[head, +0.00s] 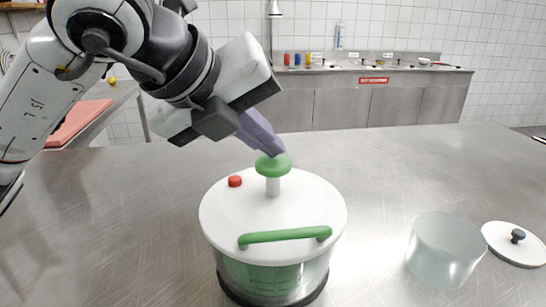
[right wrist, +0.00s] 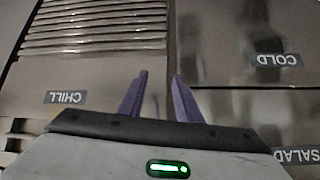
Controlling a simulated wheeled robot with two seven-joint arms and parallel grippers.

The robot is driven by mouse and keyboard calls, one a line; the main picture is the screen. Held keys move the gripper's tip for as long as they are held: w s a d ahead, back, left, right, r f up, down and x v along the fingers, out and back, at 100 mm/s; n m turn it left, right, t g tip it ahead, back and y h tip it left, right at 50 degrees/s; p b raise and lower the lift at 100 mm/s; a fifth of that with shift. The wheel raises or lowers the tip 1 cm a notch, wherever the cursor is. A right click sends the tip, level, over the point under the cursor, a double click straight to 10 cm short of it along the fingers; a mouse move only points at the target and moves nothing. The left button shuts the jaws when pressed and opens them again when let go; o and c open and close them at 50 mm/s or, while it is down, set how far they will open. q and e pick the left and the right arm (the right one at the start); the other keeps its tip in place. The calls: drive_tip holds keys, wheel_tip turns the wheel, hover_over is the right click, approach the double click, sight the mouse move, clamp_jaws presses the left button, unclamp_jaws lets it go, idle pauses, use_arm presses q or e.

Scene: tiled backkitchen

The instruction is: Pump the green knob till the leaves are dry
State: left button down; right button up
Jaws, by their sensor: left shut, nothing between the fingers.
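The salad spinner (head: 272,225) stands upright on the steel table, with a white lid, a green handle bar (head: 285,236) at its front and a red button (head: 235,181) at its left. The green knob (head: 272,166) sits on a short white stem standing up from the lid's middle. My left gripper (head: 277,150) comes down from the upper left, shut and empty, its purple fingertips at the top of the knob. The leaves cannot be made out through the bowl. My right gripper (right wrist: 160,92) shows in the right wrist view, its two purple fingers apart with nothing between them.
A clear tub (head: 445,250) and a white lid with a black knob (head: 516,242) are right of the spinner. A red board (head: 80,122) lies on a counter at left. A steel counter with sink stands behind. The table's right rear is clear.

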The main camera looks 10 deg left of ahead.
sight(267, 164)
use_arm(q)
drive_tip(key=shift+f+b, duration=1.4)
drive_tip(key=shift+b, duration=0.05)
idle(1.0)
drive_tip(key=shift+r, duration=0.1)
drive_tip(key=shift+r+p, duration=1.15)
drive_tip(key=shift+r, duration=1)
wheel_tip(267, 164, up, 5)
drive_tip(key=p, duration=0.3)
idle(1.8)
